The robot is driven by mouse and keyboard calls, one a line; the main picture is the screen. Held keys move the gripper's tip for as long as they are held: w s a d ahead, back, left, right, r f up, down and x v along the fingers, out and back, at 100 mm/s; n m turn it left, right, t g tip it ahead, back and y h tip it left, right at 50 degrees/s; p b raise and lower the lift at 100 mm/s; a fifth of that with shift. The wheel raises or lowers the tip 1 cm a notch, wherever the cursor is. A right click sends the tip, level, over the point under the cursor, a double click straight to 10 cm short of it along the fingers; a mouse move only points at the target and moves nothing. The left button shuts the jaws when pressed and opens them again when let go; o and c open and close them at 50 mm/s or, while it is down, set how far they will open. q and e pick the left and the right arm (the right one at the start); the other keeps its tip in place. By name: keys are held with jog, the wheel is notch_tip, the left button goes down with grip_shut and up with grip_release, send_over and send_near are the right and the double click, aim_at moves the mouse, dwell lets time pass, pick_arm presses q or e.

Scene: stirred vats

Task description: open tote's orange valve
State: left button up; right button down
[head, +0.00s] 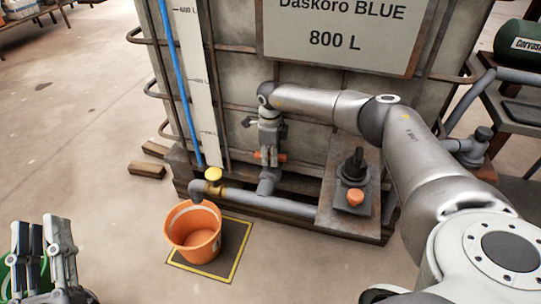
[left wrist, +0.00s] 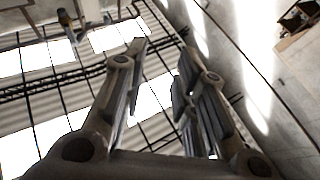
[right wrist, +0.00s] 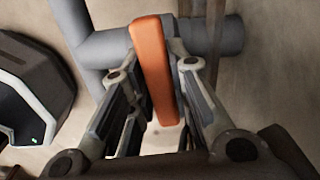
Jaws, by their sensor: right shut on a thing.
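The tote (head: 240,75) stands at the back of the head view, with a "Daskoro BLUE 800 L" sign. Its orange valve (head: 283,157) sits low on its front, above a vertical grey pipe piece. My right gripper (head: 267,150) points down at the valve, with orange showing on both sides of it. In the right wrist view the orange handle (right wrist: 152,65) lies between the fingers of my right gripper (right wrist: 155,70), which is shut on it. There the handle runs across a grey pipe. My left gripper (head: 42,230) is open and empty at lower left; its fingers (left wrist: 163,60) stand apart.
An orange bucket (head: 188,218) stands on a dark, yellow-edged mat (head: 232,262) under the grey outlet, beside a yellow handle (head: 213,174). A box with a black lever and orange knob (head: 356,196) sits right of the valve. Open floor (head: 80,130) lies left.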

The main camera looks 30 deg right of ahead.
jog(key=n, duration=0.3)
jog(key=shift+p, duration=0.35)
jog(key=n, duration=0.2)
jog(key=shift+n, duration=2.3)
pick_arm(q)
jog(key=f+g, duration=0.1)
jog(key=w+f+y, duration=0.1)
jog(key=f, duration=0.1)
jog(key=shift+a+g, duration=0.1)
jog(key=shift+g, duration=0.3)
pick_arm(e)
jog(key=shift+n, duration=0.5)
pick_arm(q)
jog(key=shift+r, duration=0.1)
pick_arm(e)
jog(key=c, duration=1.3)
grip_release()
jog(key=shift+c, duration=0.2)
